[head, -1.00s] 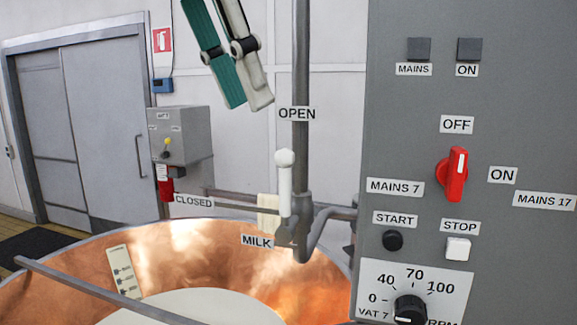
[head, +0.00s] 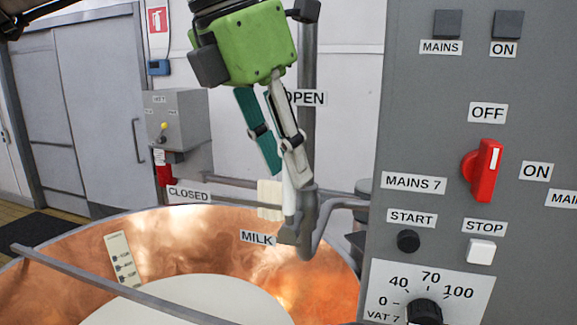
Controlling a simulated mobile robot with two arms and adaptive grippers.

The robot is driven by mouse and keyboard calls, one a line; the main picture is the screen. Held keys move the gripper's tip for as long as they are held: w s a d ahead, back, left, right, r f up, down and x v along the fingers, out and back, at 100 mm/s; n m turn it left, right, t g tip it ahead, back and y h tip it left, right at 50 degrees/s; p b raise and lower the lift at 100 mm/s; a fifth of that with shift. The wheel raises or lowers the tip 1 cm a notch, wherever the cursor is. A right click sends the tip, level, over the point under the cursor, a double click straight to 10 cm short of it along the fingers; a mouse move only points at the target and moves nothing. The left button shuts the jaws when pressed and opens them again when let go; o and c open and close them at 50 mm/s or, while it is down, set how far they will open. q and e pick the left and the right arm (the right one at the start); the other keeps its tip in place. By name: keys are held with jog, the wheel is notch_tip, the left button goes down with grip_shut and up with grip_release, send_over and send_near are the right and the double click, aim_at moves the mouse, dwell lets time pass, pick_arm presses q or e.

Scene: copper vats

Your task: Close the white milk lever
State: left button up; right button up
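The white milk lever (head: 289,198) stands upright on the pipe by the MILK label (head: 257,237), on the OPEN side. Its upper part is hidden behind the finger of my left gripper (head: 288,175). The gripper has a green body, a teal finger on the left and a grey-white finger on the right. A gap shows between the fingers, and they point down at the lever. I cannot tell whether they touch it. The CLOSED label (head: 189,195) is to the left and the OPEN label (head: 308,98) is above, partly covered. My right gripper is not in view.
A copper vat (head: 190,235) with pale liquid fills the lower left, with a bar across it. A grey control panel (head: 420,130) with a red switch (head: 483,170) stands close on the right. A vertical pipe (head: 308,145) rises just behind the gripper.

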pick_arm(q)
jog(key=shift+d+f, duration=0.15)
jog(key=shift+f, duration=0.3)
jog(key=shift+d+f, duration=0.15)
jog(key=shift+f, duration=0.1)
jog(key=shift+s+d+f, duration=0.1)
jog(key=shift+f, duration=0.1)
grip_shut()
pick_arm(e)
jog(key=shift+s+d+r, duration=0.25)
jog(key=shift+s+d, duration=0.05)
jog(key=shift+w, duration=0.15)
